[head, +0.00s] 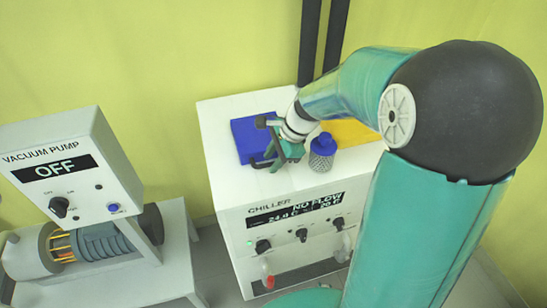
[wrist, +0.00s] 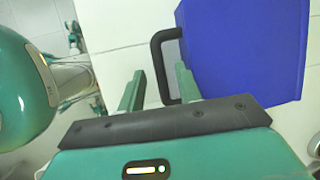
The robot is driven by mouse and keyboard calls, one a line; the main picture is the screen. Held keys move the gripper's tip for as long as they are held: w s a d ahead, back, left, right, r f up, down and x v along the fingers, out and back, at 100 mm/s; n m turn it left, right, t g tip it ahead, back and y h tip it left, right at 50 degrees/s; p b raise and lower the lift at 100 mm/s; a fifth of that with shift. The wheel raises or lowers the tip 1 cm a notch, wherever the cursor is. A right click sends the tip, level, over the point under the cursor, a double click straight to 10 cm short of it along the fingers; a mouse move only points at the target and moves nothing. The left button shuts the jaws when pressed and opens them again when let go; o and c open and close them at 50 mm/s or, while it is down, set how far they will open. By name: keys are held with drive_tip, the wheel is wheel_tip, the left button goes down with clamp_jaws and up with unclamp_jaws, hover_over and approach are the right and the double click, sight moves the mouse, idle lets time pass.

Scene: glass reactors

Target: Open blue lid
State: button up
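The blue lid (head: 246,137) lies flat on top of the white chiller (head: 215,165), at its left side. In the wrist view the blue lid (wrist: 245,55) fills the upper right, with a black U-shaped handle (wrist: 157,65) on its left edge. My gripper (head: 275,143) is over the lid's right part in the head view and hides some of it. In the wrist view my gripper's two green fingers (wrist: 158,90) are apart, with the handle's bar between them. The fingers do not appear closed on the handle.
A blue-capped mesh-patterned bottle (head: 322,152) stands on the chiller just right of my gripper. A yellow lid (head: 352,131) lies behind it, partly hidden by my arm. The vacuum pump (head: 75,178) reads OFF at the left. Dark pipes (head: 310,40) run up the wall behind.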

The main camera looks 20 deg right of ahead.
clamp_jaws()
drive_tip(key=shift+r, duration=0.1)
